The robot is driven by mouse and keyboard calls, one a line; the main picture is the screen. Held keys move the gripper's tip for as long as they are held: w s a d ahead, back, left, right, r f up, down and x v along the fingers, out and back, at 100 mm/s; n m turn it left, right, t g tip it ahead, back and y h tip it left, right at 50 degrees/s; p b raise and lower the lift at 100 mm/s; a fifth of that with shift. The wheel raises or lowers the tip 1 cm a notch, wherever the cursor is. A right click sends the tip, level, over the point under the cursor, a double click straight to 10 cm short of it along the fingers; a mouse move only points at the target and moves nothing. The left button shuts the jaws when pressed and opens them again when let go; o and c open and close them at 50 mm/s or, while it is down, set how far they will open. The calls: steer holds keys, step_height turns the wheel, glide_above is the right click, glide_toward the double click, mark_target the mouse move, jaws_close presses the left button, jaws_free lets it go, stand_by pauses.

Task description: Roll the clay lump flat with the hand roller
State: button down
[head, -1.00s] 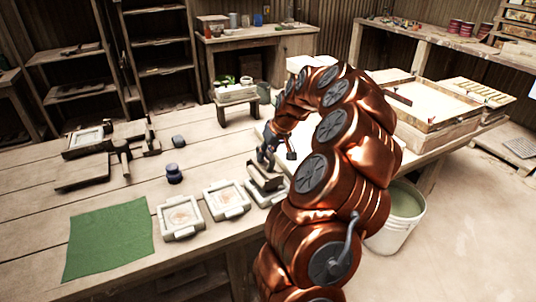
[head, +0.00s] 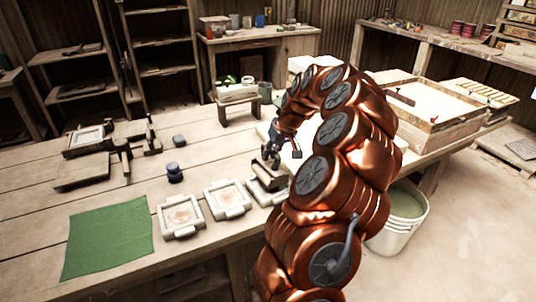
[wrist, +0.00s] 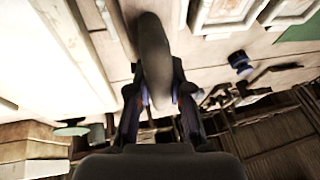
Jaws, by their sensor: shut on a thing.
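My gripper (head: 270,157) is shut on the hand roller (head: 270,175). It holds the roller at the table's right part, over or just behind the rightmost of the pale square frames (head: 264,193). In the wrist view a long, dark grey, rounded part of the roller (wrist: 153,62) lies between the two fingers (wrist: 158,110). I cannot make out the clay lump; my arm and the roller cover part of that area. I cannot tell whether the roller touches anything beneath it.
Two more pale frames (head: 181,214) (head: 227,198) lie left of the roller, beside a green cloth (head: 108,237). A dark round pot (head: 174,174) stands behind them. A small stand (head: 239,101) is farther back. A white bucket (head: 398,235) stands right of the table.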

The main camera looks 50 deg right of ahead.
steer(key=shift+s+d, duration=0.1)
steer(key=shift+d, duration=0.3)
steer(key=shift+w+a+f+b, duration=0.15)
steer(key=shift+a+b, duration=0.15)
steer(key=shift+a, duration=0.25)
steer(key=shift+w+a+f+b, duration=0.1)
steer(key=shift+a+b, duration=0.15)
steer(key=shift+a, duration=0.25)
steer(key=shift+w+a+r, duration=0.1)
steer(key=shift+w+a, duration=0.05)
steer(key=shift+a, duration=0.4)
steer(key=shift+d+b, duration=0.35)
steer(key=shift+b, duration=0.15)
steer(key=shift+s+d, duration=0.2)
steer(key=shift+d, duration=0.3)
steer(key=shift+r+p, duration=0.6)
steer(key=shift+r, duration=3)
